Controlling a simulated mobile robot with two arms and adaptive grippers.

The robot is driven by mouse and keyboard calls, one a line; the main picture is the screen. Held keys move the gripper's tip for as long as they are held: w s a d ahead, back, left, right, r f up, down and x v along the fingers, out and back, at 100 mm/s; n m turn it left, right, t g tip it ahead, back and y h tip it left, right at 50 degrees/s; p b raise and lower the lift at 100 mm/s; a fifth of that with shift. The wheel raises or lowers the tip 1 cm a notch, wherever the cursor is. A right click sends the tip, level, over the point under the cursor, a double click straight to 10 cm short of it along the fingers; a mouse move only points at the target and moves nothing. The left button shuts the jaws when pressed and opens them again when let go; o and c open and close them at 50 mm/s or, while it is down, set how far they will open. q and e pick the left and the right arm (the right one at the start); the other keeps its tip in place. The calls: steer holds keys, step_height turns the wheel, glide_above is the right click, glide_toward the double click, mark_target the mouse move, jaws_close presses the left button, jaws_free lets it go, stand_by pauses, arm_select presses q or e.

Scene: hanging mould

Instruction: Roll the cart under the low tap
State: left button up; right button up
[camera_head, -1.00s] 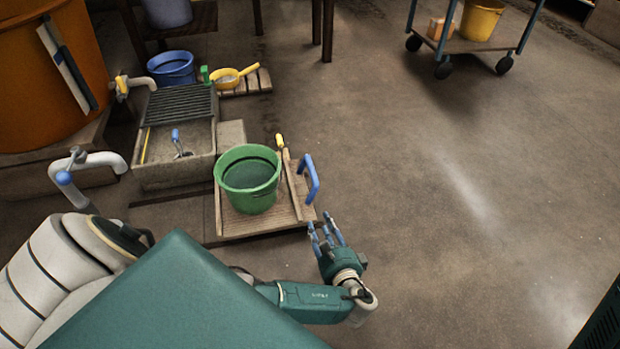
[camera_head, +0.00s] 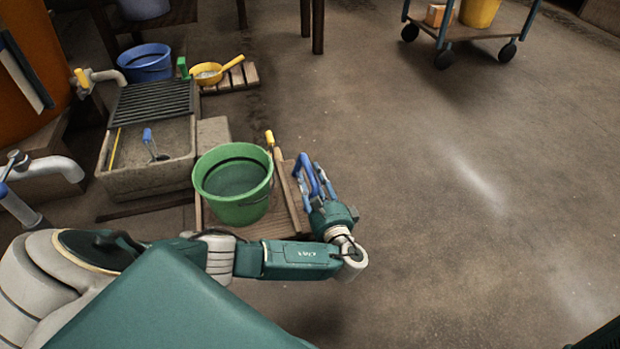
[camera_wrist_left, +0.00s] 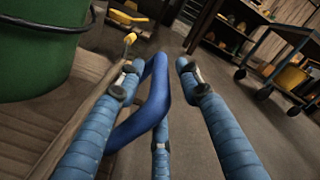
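The cart is a low wooden platform (camera_head: 265,226) with a blue handle (camera_head: 304,172) on its right side. A green bucket (camera_head: 233,205) stands on it; the handle also shows in the left wrist view (camera_wrist_left: 148,105). My left gripper (camera_head: 317,182) is at the handle, its blue fingers spread. In the wrist view the handle lies between the fingers, with a gap to the right finger. A white tap (camera_head: 50,168) stands at the left edge, left of the cart. A second tap (camera_head: 98,77) is above the stone sink.
The stone sink (camera_head: 172,170) with a dark rack is left of the cart. A blue bucket (camera_head: 146,65) and a yellow scoop (camera_head: 209,73) are behind. A wheeled trolley (camera_head: 487,28) stands back right. The floor to the right is clear.

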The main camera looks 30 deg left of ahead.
arm_select(q)
steer(key=shift+b+x, duration=0.4)
steer(key=shift+x, duration=0.8)
jaws_close()
